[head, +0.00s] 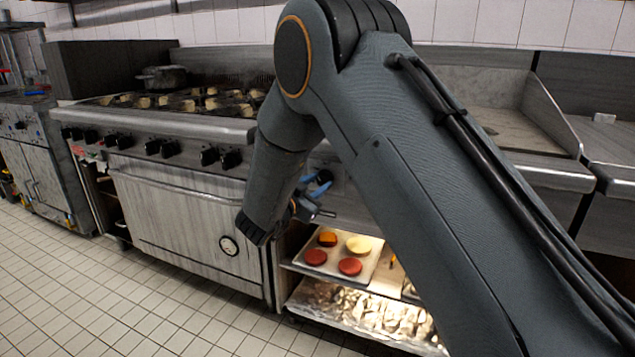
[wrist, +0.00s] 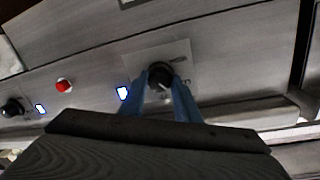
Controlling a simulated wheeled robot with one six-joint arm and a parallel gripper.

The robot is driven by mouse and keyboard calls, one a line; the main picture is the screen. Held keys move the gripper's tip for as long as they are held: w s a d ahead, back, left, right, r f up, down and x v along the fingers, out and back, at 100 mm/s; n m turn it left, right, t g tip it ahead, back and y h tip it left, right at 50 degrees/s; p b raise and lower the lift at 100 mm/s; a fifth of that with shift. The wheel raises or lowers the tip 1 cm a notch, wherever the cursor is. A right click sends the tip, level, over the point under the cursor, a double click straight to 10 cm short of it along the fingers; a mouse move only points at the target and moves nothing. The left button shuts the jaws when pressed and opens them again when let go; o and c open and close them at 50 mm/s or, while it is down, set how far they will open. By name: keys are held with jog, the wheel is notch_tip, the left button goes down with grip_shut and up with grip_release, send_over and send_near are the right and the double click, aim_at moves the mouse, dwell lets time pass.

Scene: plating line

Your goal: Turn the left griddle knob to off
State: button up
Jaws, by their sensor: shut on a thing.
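My gripper (wrist: 160,84) has its two blue fingers shut on a black griddle knob (wrist: 160,74), one finger on each side. The knob sits on a pale label plate (wrist: 180,53) with dark marks on the grey front panel. A faint pale line shows on the knob face, but its setting is too small to read. In the head view my gripper (head: 318,184) is at the griddle's front, below the griddle (head: 490,115), and my arm hides the held knob. A second black knob (wrist: 12,108) is at the left edge of the wrist view.
A red button (wrist: 64,86) and a lit indicator (wrist: 123,93) are on the panel left of the held knob. The range (head: 180,195) stands left of my arm. A shelf below holds a tray (head: 335,268) with red and yellow discs. The tiled floor is clear.

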jog(key=m, duration=0.4)
jog(key=shift+d+r+y+p, duration=0.15)
jog(key=shift+y+p, duration=0.15)
jog(key=shift+y, duration=0.1)
jog(key=shift+m, duration=1.6)
jog(key=o, duration=1)
jog(key=shift+w+d, duration=0.1)
jog(key=shift+d, duration=0.05)
jog(key=shift+y, duration=0.3)
jog(key=shift+s+a, duration=0.3)
jog(key=v, duration=0.7)
jog(key=shift+s, duration=0.15)
